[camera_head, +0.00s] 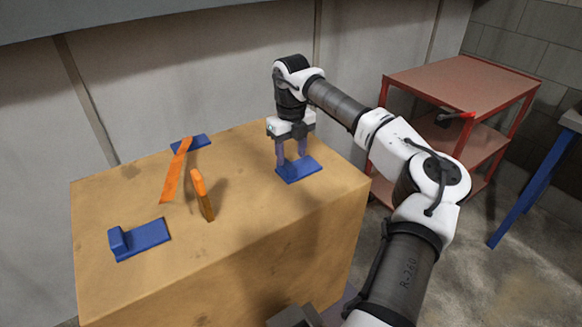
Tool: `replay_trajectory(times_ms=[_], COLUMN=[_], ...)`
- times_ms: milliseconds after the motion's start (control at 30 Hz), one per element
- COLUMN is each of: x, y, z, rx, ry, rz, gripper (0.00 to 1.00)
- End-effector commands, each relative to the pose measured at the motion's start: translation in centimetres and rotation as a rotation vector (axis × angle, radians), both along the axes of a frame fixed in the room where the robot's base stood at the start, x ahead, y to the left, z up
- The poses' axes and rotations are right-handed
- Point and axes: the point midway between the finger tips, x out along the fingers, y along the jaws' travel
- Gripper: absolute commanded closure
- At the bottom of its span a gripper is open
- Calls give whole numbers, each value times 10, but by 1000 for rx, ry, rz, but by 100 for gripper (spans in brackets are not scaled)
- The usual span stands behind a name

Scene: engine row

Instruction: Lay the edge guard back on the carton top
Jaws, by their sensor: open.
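The tan carton (240,245) stands in front of me with its top in view. A long flat orange strip (174,178), which looks like the edge guard, slants across the left part of the top; its far end is at a blue plate (197,142). A shorter orange piece (203,195) with a brownish lower part stands to its right; I cannot tell whether the two belong together. My gripper (292,161) points down, open, just above or touching another blue plate (299,169) at the right of the top. I see nothing between its fingers.
A blue plate with a raised block (140,239) lies at the carton top's front left. A red shelf cart (460,85) stands behind at the right, with a dark and red object (455,117) on a lower shelf.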

Motion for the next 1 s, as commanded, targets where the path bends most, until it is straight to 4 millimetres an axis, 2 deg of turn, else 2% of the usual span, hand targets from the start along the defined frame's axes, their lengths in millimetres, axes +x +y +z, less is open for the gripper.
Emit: replay_trajectory(times_ms=[100,300,500,667,733,767,867,967,1000], x=[1,0,0,0,-1,-1,-8,-30,-44], y=[0,0,0,1,7,13,58,135,170], z=[26,56,66,66,65,63,53,44,42], rx=[-1,-1,-1,1,11,23,109,267,347], ry=[-3,-2,1,1,1,1,5,18,29], rz=[0,0,1,1,13,25,105,239,300], gripper=[51,51,51,51,51,51,51,51,51])
